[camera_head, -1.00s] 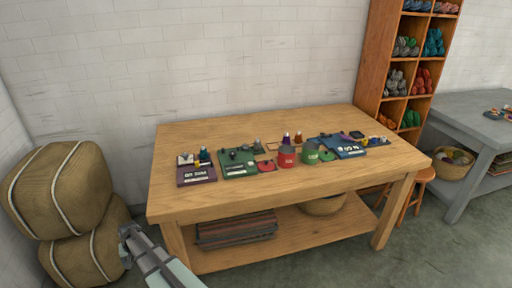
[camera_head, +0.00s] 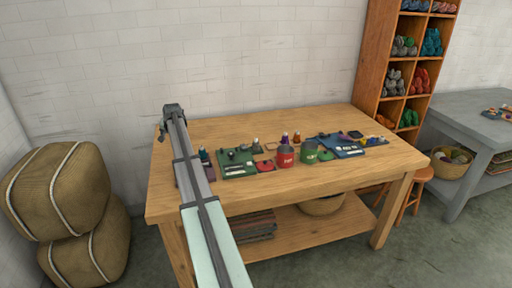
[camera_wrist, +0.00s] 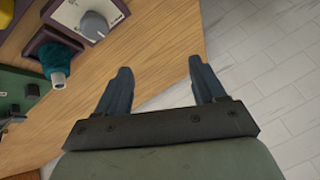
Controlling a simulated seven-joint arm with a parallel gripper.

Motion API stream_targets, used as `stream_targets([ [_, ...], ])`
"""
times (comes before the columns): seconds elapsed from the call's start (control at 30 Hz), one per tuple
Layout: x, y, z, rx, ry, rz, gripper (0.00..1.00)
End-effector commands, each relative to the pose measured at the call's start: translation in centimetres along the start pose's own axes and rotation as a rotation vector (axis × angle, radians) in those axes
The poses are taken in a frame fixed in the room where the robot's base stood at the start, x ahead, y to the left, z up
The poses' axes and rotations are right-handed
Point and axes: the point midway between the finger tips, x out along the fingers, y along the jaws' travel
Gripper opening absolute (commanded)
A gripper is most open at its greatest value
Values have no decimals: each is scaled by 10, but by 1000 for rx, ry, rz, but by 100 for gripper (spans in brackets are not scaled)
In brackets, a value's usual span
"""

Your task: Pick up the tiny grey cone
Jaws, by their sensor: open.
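My gripper (camera_wrist: 158,72) is open and empty, its two dark fingers apart over the table's edge. In the head view my gripper (camera_head: 165,128) is over the table's left end. In the wrist view a small grey cone-like piece (camera_wrist: 94,26) stands on a pale square of a dark purple board, ahead and left of the fingers; I cannot tell whether it is a cone or a knob. In the head view my arm hides that spot. Another small greyish cone (camera_head: 256,143) stands behind the green board.
A teal cone (camera_wrist: 58,68) stands beside the grey piece. The table's front strip (camera_head: 300,188) is clear.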

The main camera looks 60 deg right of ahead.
Motion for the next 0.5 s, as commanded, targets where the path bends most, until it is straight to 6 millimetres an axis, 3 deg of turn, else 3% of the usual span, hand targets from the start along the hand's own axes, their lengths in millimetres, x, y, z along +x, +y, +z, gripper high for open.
stream_targets([
  [0.03, -7, 33, -20, 13, 4, 40, 69],
  [0.2, -31, 136, -65, 42, -5, 178, 69],
  [0.4, -68, 252, -100, 84, -31, 331, 69],
  [0.5, -85, 295, -110, 105, -45, 389, 69],
])
